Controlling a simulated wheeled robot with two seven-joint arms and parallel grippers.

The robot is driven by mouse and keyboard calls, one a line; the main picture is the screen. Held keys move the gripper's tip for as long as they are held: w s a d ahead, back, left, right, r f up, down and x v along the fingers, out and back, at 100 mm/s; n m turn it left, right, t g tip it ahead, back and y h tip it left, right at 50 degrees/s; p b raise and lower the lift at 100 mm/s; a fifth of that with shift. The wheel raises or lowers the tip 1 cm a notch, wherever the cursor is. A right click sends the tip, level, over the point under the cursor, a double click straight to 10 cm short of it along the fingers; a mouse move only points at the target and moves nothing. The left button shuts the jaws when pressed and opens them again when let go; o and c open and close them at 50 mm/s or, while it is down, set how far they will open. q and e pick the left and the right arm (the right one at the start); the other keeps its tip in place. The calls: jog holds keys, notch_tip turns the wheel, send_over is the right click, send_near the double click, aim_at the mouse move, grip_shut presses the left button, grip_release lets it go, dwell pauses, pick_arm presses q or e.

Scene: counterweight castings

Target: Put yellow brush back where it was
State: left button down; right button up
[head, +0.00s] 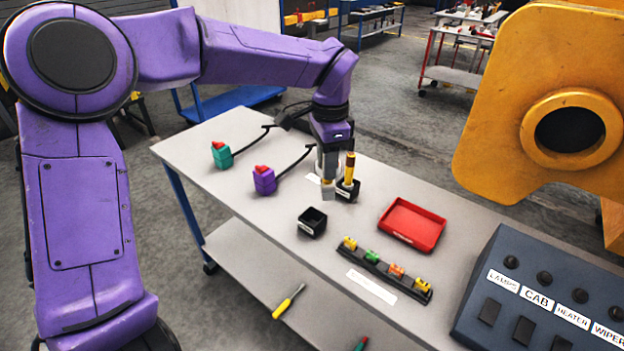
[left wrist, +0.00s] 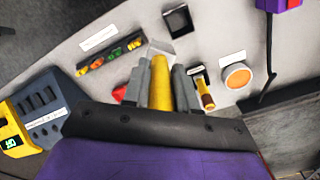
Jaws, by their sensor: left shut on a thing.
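My left gripper (head: 328,188) points down over the middle of the table, just left of a black holder (head: 347,191). In the left wrist view it is shut on a yellow thing (left wrist: 160,84), which looks like the yellow brush, with a pale tip. In the head view the fingers hide it. A brush with a yellow and dark handle (head: 349,168) stands upright in the black holder; its dark red and yellow handle (left wrist: 205,95) shows beside the fingers. An empty square black cup (head: 312,222) stands nearer to me. My right gripper is not in view.
A red tray (head: 412,225) and a rack of coloured pieces (head: 388,272) lie to the right, before a switch panel (head: 545,300). Teal (head: 221,155) and purple (head: 264,180) cabled blocks stand left. An orange disc (left wrist: 237,75) lies near the holder. A large yellow casting (head: 490,130) overhangs the right.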

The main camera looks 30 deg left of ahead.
pick_arm(q)
jog(key=w+a+f+p, duration=0.1)
jog(key=a+f, duration=0.3)
jog(key=f, duration=0.5)
jog(key=shift+a+p, duration=0.25)
jog(key=shift+p, duration=0.5)
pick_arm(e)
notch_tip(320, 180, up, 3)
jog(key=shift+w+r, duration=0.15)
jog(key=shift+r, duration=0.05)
pick_arm(q)
jog(key=shift+f, duration=0.1)
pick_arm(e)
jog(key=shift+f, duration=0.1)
pick_arm(q)
jog(key=shift+f+b, duration=0.55)
jog(key=shift+b, duration=0.3)
jog(key=c, duration=0.9)
grip_release()
jog(key=shift+r, duration=0.1)
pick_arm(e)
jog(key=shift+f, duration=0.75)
pick_arm(q)
notch_tip(320, 180, up, 13)
jog(key=b, duration=0.1)
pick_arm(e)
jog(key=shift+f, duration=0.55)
